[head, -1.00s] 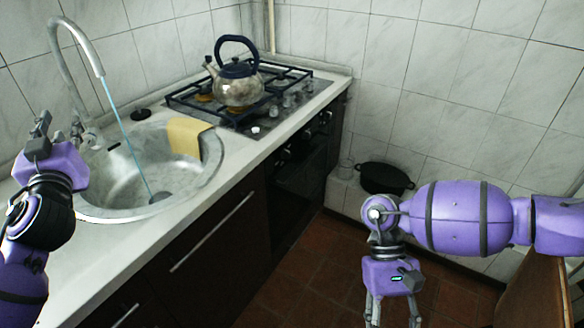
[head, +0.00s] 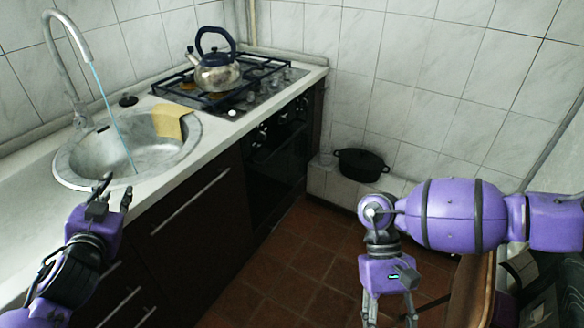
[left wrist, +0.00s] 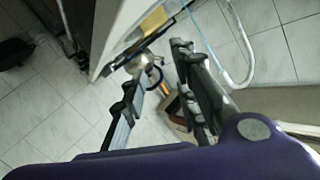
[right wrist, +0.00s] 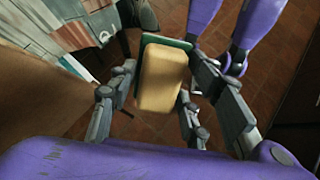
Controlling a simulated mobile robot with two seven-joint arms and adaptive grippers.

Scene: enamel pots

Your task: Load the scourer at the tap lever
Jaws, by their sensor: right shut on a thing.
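The scourer (right wrist: 161,76), a yellow sponge with a green layer, sits between the fingers of my right gripper (right wrist: 160,92) in the right wrist view. That gripper is shut on it. In the head view my right gripper (head: 391,312) hangs over the floor at lower right; the scourer cannot be made out there. The tap (head: 66,50) arches over the sink (head: 70,172), with a thin blue stream of water (head: 108,103) running down. Its lever at the base (head: 81,119) is too small to read clearly. My left gripper (head: 115,190) is open and empty near the sink's front edge.
A yellow cloth (head: 172,122) hangs over the sink's right rim. A kettle (head: 217,73) stands on the hob (head: 190,95). A black pot (head: 361,165) sits on a low tiled ledge. The brown tiled floor (head: 270,265) is open between the cabinets and my right arm.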

